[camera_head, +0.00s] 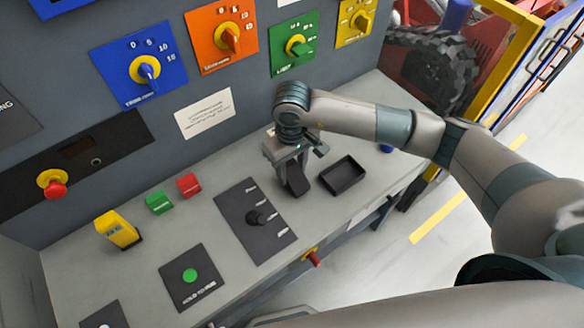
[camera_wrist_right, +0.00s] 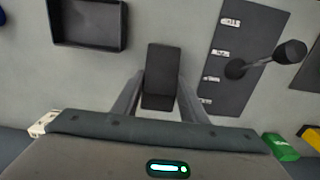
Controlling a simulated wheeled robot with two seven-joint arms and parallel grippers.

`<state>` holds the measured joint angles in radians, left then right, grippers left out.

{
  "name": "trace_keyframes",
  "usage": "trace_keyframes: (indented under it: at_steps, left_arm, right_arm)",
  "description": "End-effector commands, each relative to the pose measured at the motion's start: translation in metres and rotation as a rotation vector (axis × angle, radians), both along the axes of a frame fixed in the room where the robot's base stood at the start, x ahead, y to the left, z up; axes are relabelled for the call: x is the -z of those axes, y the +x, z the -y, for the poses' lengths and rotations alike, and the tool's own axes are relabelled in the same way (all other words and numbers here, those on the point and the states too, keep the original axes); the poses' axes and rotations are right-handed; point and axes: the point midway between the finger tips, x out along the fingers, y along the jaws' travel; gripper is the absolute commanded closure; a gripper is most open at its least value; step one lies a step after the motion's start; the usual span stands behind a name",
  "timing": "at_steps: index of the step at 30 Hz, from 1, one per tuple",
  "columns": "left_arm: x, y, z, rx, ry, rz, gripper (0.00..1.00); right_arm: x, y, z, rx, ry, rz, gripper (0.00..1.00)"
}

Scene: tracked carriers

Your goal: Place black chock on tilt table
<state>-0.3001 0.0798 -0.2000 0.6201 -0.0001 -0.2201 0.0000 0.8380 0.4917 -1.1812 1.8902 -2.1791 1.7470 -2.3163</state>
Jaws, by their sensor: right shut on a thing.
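The black chock (camera_head: 299,181) is a small dark block at the middle of the head view, beside a black tray on the grey console top. My right gripper (camera_head: 289,160) comes down on it from above and is shut on it. In the right wrist view the chock (camera_wrist_right: 163,72) sticks out between the two fingers of the gripper (camera_wrist_right: 158,100). I cannot tell whether the chock touches the console top. I cannot make out a tilt table in these views. My left gripper is not in view.
The open black tray (camera_head: 351,185) lies right of the chock. A lever panel (camera_head: 240,208) lies left of it. Green (camera_head: 158,202), red (camera_head: 188,184) and yellow (camera_head: 119,231) blocks stand further left. The upright panel with coloured dials rises behind. A large tyre (camera_head: 437,72) stands beyond.

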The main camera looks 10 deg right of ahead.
Motion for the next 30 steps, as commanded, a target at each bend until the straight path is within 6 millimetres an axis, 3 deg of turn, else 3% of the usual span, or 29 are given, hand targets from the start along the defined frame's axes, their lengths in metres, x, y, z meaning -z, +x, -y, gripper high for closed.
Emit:
trace_keyframes:
  at_steps: [3,19,20,21,22,30]
  left_arm:
    - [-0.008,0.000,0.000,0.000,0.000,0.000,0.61]
    - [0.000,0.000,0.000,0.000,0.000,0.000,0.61]
    - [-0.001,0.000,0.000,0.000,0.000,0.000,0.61]
    - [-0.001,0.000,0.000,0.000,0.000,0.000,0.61]
    - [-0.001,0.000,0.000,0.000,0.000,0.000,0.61]
    - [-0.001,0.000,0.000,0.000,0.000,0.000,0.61]
  right_arm:
    - [0.007,0.000,0.000,0.000,0.000,0.000,0.97]
    - [0.014,0.001,0.000,-0.001,0.000,0.002,0.97]
    - [0.013,0.000,0.000,-0.001,-0.001,0.001,0.56]
    - [0.013,0.000,0.000,-0.001,-0.001,0.001,0.47]
    - [0.013,0.000,0.000,-0.001,-0.001,0.001,0.42]
    - [0.013,0.000,0.000,0.000,-0.001,0.000,0.42]
